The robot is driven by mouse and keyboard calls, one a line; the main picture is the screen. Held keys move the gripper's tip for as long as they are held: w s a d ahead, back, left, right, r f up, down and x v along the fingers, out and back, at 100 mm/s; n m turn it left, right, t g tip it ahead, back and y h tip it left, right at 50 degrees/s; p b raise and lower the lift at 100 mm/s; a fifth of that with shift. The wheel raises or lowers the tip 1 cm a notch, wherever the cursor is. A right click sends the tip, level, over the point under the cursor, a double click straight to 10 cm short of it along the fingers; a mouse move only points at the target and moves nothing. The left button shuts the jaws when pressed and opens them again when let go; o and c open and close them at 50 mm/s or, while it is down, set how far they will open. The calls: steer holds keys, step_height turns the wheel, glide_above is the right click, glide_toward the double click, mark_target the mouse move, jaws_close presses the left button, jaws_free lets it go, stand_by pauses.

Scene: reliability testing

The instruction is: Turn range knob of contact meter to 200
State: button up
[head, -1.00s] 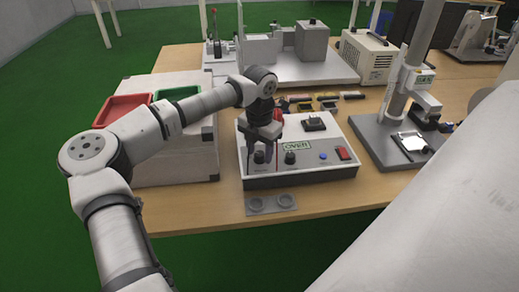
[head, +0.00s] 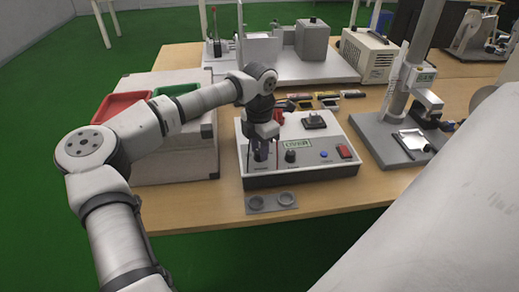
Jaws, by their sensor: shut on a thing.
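The contact meter (head: 318,169) is a white box with a dark base at the front of the wooden table. Its front panel carries a green display (head: 293,144) reading OVER, a left black knob (head: 260,157), a right black knob (head: 290,156), a blue button (head: 323,155) and a red switch (head: 345,152). My gripper (head: 261,151) points down over the left knob and is shut on it. The fingers hide most of that knob. The labels under the knobs are too small to read, so I cannot tell the range setting.
A grey plate with two round recesses (head: 271,202) lies in front of the meter. A white box (head: 180,158) with red (head: 122,106) and green trays stands to the left. A measuring stand (head: 400,110) stands to the right. Bare table lies front right.

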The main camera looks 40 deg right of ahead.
steer(key=m, duration=0.4)
steer(key=shift+m+b, duration=0.3)
steer(key=shift+m, duration=1.9)
steer(key=o, duration=1)
step_height(320, 180, up, 14)
steer(key=shift+f+b, duration=0.1)
steer(key=shift+b, duration=0.5)
